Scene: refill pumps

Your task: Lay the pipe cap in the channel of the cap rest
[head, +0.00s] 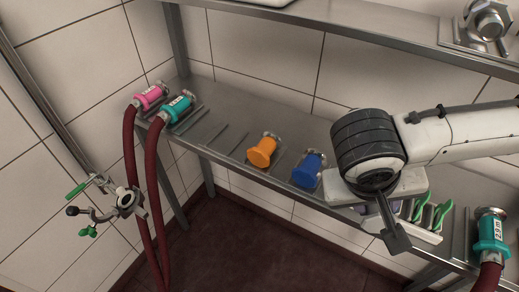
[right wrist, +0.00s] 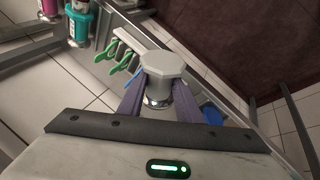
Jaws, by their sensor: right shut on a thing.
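The pipe cap appears to be the pale grey octagonal piece with a shiny metal collar (right wrist: 163,66) in the right wrist view. My right gripper (right wrist: 158,102) is shut on it, with a purple finger on each side. Low parallel rails form channels on the shelf; an empty pair (head: 228,138) lies left of the orange fitting. I cannot tell for sure which is the cap rest. My left gripper is not in view.
An orange fitting (head: 262,151) and a blue fitting (head: 307,170) lie on the metal shelf (head: 222,101). Pink (head: 148,97) and teal (head: 176,108) hose nozzles are at left, another teal nozzle (head: 491,232) at right. Green clips (head: 440,213) stand beside my right gripper.

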